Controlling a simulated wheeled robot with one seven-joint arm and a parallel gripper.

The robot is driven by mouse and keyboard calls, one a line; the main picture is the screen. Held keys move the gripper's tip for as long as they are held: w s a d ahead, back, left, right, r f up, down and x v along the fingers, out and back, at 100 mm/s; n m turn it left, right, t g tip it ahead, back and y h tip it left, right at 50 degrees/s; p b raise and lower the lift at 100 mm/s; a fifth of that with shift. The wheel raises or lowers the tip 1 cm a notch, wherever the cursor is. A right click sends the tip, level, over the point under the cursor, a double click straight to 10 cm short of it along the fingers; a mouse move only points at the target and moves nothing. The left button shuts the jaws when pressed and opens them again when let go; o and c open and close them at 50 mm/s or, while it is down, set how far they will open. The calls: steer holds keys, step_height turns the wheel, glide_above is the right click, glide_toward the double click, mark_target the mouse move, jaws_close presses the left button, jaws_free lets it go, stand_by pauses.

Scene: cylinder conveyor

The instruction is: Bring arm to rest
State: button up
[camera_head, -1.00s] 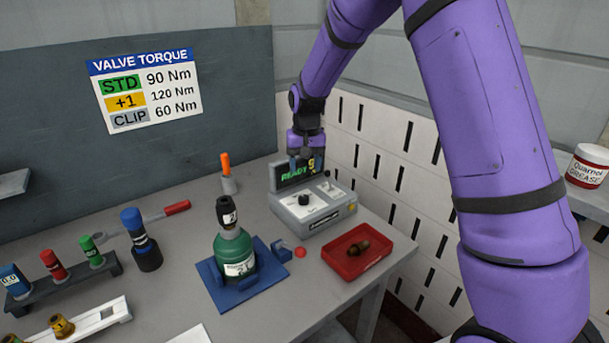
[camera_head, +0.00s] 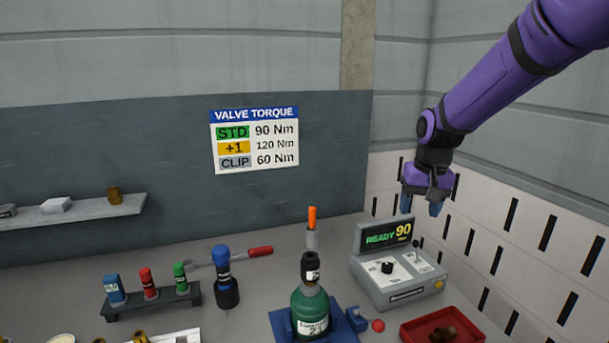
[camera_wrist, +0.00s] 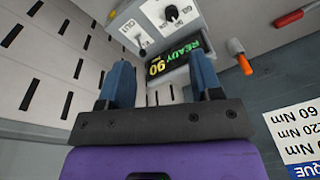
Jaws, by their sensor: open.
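My purple arm comes in from the top right in the head view. My gripper (camera_head: 421,205) is open and empty, above and to the right of the torque controller's screen. In the wrist view its two blue fingers (camera_wrist: 162,82) stand apart with nothing between them. The grey controller (camera_head: 401,284) shows READY 90 on its display (camera_head: 387,235); it also appears upside down beyond the fingers in the wrist view (camera_wrist: 190,25). The gripper is clear of the controller.
A green cylinder with a black valve (camera_head: 311,314) stands in a blue holder. A red tray (camera_head: 442,331) holds a brown fitting. A rack (camera_head: 150,301) with several coloured sockets, a blue-capped tool (camera_head: 226,285) and an orange-handled tool (camera_head: 312,228) stand left. A slotted white panel (camera_head: 520,235) is right.

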steer(key=s+d+r+t, duration=0.25)
steer(key=s+r, duration=0.75)
steer(key=s, duration=0.5)
steer(key=s+d+n+t, duration=0.1)
steer(key=s, duration=1.4)
steer(key=shift+d+r+h, duration=0.2)
steer(key=shift+d+h, duration=0.1)
steer(key=shift+d, duration=0.1)
